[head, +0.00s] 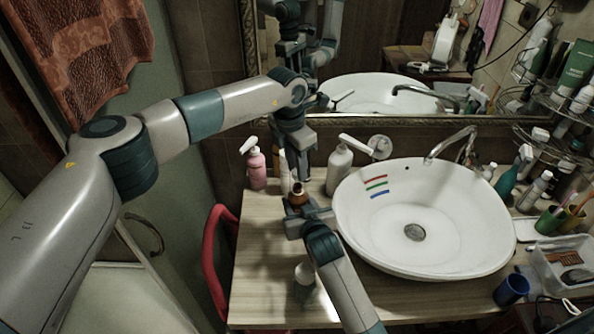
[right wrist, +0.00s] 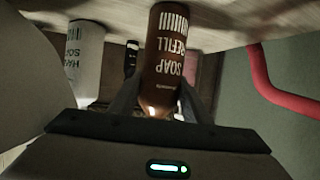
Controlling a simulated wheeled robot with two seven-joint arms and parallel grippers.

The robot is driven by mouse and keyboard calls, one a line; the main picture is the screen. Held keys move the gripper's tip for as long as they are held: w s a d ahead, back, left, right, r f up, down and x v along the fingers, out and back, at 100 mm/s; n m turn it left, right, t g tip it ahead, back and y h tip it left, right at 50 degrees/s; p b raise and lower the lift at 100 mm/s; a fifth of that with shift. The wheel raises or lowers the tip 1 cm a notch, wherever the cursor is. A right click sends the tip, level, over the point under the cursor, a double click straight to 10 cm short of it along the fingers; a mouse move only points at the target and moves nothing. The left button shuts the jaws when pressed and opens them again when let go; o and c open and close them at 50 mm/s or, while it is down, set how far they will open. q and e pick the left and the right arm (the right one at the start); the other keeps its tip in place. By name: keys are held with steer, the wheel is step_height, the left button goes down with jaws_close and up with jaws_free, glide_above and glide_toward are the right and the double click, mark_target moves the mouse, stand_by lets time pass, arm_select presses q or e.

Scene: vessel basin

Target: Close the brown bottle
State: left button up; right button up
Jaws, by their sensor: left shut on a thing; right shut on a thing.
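The brown bottle (head: 297,197) stands upright near the back left of the counter. In the right wrist view, the brown bottle (right wrist: 167,60) carries the words "SOAP REFILL" and shows upside down. My right gripper (head: 299,208) is shut around the bottle, with one finger on each side (right wrist: 158,98). My left gripper (head: 301,178) points down just above the bottle's top. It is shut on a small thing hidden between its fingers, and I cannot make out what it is. The bottle's mouth is also not clear to see.
A pink pump bottle (head: 256,170) and a white pump bottle (head: 340,168) stand on either side of my left gripper. The white basin (head: 480,250) fills the right of the wooden counter (head: 262,285). A small bottle (head: 304,278) stands in front, and a red chair (head: 211,265) is left.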

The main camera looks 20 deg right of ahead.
mark_target(297, 198)
arm_select(q)
steer(key=shift+f, duration=1)
steer(key=shift+f, duration=0.1)
steer(key=shift+f, duration=0.8)
steer(key=shift+f, duration=0.6)
stand_by(0.4)
steer(key=m+g, duration=0.1)
steer(key=m, duration=0.7)
steer(key=shift+w, duration=0.1)
steer(key=m, duration=0.8)
steer(key=shift+g+y, duration=0.3)
steer(key=shift+y, duration=0.1)
